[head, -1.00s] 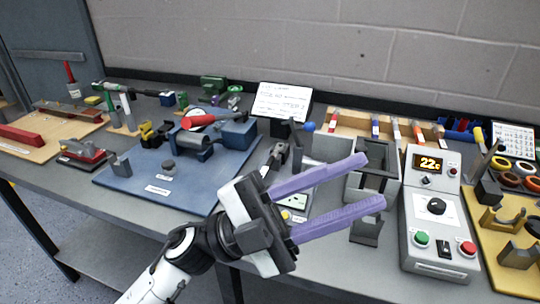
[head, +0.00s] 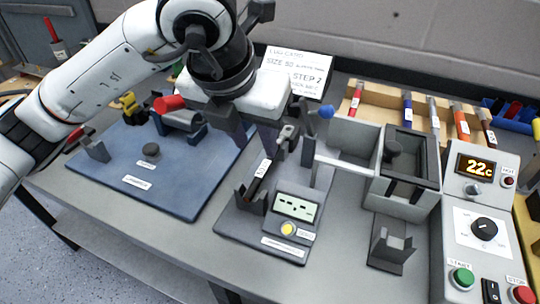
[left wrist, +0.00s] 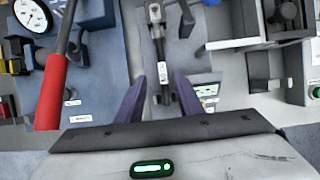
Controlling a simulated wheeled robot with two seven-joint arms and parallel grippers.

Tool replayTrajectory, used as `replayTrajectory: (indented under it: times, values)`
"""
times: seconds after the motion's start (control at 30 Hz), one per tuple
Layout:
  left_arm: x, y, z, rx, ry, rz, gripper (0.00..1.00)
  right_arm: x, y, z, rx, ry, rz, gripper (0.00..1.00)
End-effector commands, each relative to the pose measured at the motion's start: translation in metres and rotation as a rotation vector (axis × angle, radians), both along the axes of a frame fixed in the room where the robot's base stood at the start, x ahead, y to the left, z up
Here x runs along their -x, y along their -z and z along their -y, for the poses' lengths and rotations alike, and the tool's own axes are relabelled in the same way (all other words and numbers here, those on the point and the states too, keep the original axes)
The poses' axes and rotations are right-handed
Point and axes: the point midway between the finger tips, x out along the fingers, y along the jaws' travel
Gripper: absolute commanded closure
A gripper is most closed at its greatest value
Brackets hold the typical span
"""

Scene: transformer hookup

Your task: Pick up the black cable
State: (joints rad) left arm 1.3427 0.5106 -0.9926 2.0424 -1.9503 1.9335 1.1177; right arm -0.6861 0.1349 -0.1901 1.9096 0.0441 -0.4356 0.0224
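A wooden rack (head: 342,111) at the back right holds several short coloured lengths, one dark with a red part (head: 487,124). My left gripper (head: 248,130) has two purple fingers, spread apart. My right gripper is not in view.
A blue plate (head: 190,185) with a clamp-like fixture and a red handle (head: 168,103) is on the left. A grey open box (head: 352,140) and a control unit reading 22c (head: 478,166) are on the right. A sign (head: 296,70) stands behind.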

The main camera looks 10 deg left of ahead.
Motion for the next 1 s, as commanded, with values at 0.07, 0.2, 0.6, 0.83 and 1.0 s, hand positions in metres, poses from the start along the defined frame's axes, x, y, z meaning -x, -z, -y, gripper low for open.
replayTrajectory:
  times: [0.07, 0.2, 0.6, 0.83, 1.0]
  values:
    - [-0.004, 0.010, 0.001, 0.002, -0.001, -0.003, 0.66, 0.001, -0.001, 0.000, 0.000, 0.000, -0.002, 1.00]
    - [-0.007, 0.020, 0.002, 0.002, 0.002, -0.002, 0.66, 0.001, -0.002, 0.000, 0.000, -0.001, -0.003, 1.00]
    - [-0.022, 0.066, 0.008, 0.003, 0.002, -0.004, 0.66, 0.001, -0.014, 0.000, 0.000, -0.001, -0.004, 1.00]
    - [-0.024, 0.069, 0.008, 0.004, 0.004, -0.002, 0.66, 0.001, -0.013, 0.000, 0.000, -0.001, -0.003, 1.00]
    - [-0.024, 0.068, 0.008, 0.004, 0.004, -0.002, 0.88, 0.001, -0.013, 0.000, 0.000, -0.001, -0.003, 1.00]
